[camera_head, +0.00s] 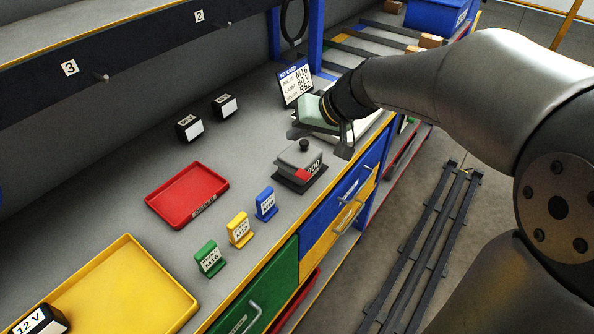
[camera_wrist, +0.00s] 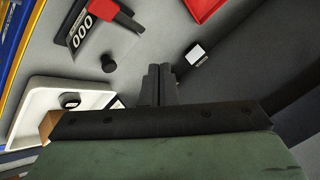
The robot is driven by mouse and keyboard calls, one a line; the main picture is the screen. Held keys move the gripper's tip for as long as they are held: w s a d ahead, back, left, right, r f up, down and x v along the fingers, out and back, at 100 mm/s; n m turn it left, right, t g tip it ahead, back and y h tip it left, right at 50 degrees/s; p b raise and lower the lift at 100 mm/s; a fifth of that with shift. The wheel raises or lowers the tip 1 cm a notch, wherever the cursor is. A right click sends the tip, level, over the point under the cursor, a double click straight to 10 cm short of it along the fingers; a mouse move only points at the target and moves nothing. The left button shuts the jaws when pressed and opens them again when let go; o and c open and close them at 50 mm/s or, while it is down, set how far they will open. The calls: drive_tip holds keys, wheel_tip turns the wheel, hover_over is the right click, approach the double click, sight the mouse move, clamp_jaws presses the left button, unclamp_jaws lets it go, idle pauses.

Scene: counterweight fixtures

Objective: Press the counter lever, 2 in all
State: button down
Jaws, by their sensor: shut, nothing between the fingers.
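The counter (camera_head: 297,164) is a grey box on a dark base on the bench, with a black round knob (camera_head: 304,146) on top, a red patch (camera_head: 301,174) and a display reading 000. The wrist view shows the counter's display (camera_wrist: 84,25) upper left, the red part (camera_wrist: 103,9) beside it and the black knob (camera_wrist: 108,63). My gripper (camera_head: 345,147) is above the bench, just beyond and to the right of the counter, apart from it. In the wrist view the fingers (camera_wrist: 159,84) are shut and empty, to the right of the knob.
A red tray (camera_head: 160,208) and blue, yellow and green labelled stands line the bench left of the counter. A kit card (camera_head: 295,84) stands behind my gripper. A white tray (camera_wrist: 35,94) shows left in the wrist view. Two dark blocks stand near the back wall.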

drive_tip(key=b, duration=0.4)
hover_over(300, 172)
wheel_tip(300, 172, down, 6)
drive_tip(key=shift+f, duration=0.25)
drive_tip(key=shift+f+b, duration=0.4)
drive_tip(key=shift+b, duration=0.1)
idle(1.2)
drive_tip(key=shift+f+b, duration=0.4)
drive_tip(key=shift+b, duration=0.35)
